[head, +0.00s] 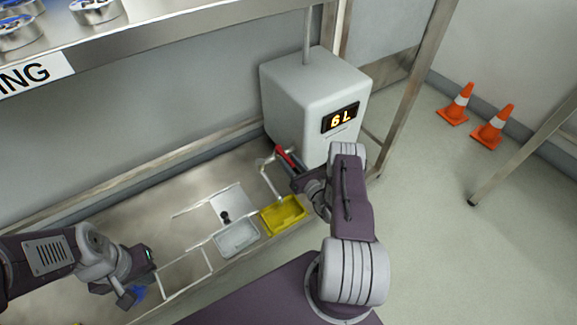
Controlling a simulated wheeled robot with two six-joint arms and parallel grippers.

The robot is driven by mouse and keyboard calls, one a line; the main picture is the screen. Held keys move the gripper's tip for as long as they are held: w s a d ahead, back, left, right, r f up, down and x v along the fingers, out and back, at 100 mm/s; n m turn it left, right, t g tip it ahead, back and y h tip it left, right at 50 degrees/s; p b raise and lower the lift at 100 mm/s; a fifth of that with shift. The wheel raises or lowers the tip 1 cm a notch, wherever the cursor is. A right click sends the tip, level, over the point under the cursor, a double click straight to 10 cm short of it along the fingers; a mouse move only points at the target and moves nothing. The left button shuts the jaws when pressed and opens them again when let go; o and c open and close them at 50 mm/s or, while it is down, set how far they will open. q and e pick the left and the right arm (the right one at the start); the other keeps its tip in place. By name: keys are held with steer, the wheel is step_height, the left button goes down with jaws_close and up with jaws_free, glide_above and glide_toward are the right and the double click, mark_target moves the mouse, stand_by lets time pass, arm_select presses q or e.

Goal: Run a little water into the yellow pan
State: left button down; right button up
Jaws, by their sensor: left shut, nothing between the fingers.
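The yellow pan (283,214) sits on the low metal bench below the grey water box (310,105), whose display reads 6 L. A thin pale spout (266,178) comes down from the box and ends just above the pan's left side. A red lever-like part (289,156) shows at the box's lower front. My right gripper (292,167) is at this red part, above the pan; its fingers are largely hidden, so I cannot tell whether it grips it. My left gripper (128,296) is shut and empty at the lower left, apart from the pan.
A pale grey tray (237,237) stands left of the pan. A white plate with a dark knob (226,213) lies behind it. A shelf (150,38) hangs above; orange cones (493,124) stand on the floor at right.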

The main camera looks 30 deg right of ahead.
steer(key=shift+w, duration=0.45)
jaws_close()
stand_by(1.1)
